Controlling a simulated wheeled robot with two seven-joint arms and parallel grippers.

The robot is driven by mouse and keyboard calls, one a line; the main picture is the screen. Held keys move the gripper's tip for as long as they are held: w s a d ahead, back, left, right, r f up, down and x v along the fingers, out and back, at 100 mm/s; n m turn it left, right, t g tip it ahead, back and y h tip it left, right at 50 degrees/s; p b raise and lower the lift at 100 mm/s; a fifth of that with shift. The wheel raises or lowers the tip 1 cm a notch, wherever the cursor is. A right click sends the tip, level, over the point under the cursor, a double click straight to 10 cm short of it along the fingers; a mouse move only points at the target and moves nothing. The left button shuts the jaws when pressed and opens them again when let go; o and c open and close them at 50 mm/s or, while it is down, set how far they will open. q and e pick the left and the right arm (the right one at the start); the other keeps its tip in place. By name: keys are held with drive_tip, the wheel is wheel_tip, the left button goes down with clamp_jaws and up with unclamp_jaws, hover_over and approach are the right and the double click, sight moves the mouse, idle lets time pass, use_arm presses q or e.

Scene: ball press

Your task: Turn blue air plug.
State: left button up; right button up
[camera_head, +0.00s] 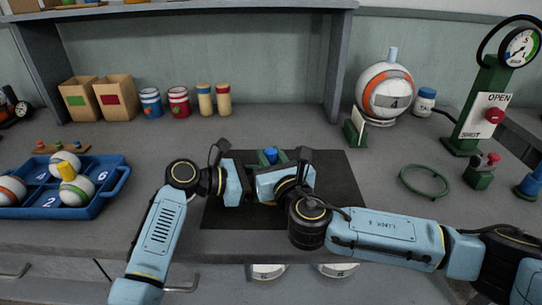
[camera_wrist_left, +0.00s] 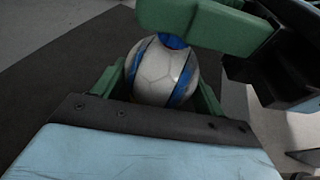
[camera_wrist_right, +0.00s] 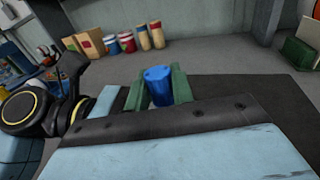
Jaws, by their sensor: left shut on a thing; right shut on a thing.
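The blue air plug (camera_head: 270,155) shows between my grippers over the black mat (camera_head: 340,190) in the head view. In the right wrist view the blue plug (camera_wrist_right: 158,85) stands upright between the green fingers of my right gripper (camera_wrist_right: 155,90), which is shut on it. In the left wrist view a white ball with blue stripes (camera_wrist_left: 162,75) sits between the green fingers of my left gripper (camera_wrist_left: 155,90), which is shut on it. The green fingers of my right gripper also show above that ball, at the plug. The ball is mostly hidden in the head view.
A blue tray (camera_head: 113,190) with several balls is at the left. Boxes (camera_head: 115,97) and cans (camera_head: 178,102) stand at the back. A ball with an orange stripe (camera_head: 372,88), a gauge stand (camera_head: 490,100) and a green ring (camera_head: 425,193) are at the right.

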drive_tip(key=m+h, duration=0.1)
drive_tip(key=h, duration=0.1)
drive_tip(key=m+h, duration=0.1)
drive_tip(key=h, duration=0.1)
drive_tip(key=m+t+h, duration=0.1)
drive_tip(key=shift+a+r+m+h, duration=0.1)
drive_tip(key=shift+r+m+h, duration=0.15)
drive_tip(key=shift+m+h, duration=0.15)
drive_tip(key=shift+r+m+h, duration=0.15)
drive_tip(key=shift+m+h, duration=0.15)
drive_tip(key=shift+h, duration=0.2)
drive_tip(key=o, duration=0.9)
drive_tip(key=shift+o, duration=0.2)
drive_tip(key=shift+f, duration=0.2)
drive_tip(key=shift+s+f, duration=0.1)
drive_tip(key=shift+s, duration=0.1)
drive_tip(key=s, duration=1.1)
drive_tip(key=shift+s+a, duration=0.2)
drive_tip(key=shift+s, duration=0.15)
drive_tip(key=shift+o, duration=0.3)
